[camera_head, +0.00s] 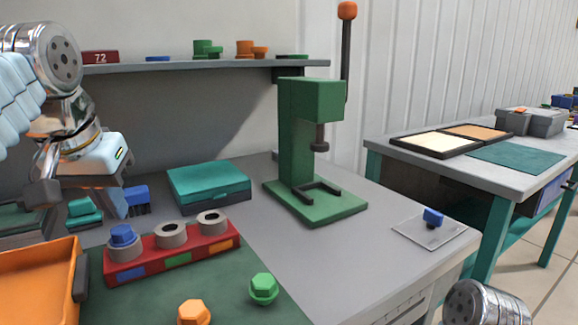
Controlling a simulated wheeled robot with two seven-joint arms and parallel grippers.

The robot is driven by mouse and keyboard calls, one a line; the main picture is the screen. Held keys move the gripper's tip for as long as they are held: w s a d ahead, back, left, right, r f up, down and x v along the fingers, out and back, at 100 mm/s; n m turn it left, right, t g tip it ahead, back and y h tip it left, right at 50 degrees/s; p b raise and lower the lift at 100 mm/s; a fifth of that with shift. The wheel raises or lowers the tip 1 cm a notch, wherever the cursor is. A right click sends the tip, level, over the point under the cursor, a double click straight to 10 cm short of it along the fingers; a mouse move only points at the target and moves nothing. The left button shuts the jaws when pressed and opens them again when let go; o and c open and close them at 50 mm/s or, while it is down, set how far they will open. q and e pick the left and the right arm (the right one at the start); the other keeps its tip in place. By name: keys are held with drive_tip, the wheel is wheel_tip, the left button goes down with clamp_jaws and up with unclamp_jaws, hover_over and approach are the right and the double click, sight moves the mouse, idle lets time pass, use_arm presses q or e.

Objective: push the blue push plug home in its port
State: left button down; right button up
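The blue push plug (122,236) stands in the left grey port (124,250) of a red block (177,261), above the blue label. Its head shows above the port's rim; how deep it sits is hard to tell. The other two ports, above the green and orange labels, look empty. My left gripper (79,204) is behind and to the left of the plug, above the bench and apart from the plug. Its two fingers are spread with nothing held between them. Only a metal link of my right arm shows at the bottom right; its gripper is out of frame.
A green plug (264,288) and an orange plug (194,312) lie on the green mat in front. An orange tray (40,285) is at left. A teal case (208,185) and a green press (312,150) stand behind. Another blue piece (433,217) sits on a clear plate.

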sight(119, 230)
use_arm(q)
drive_tip(key=shift+r+p, duration=0.35)
drive_tip(key=shift+r, duration=2.35)
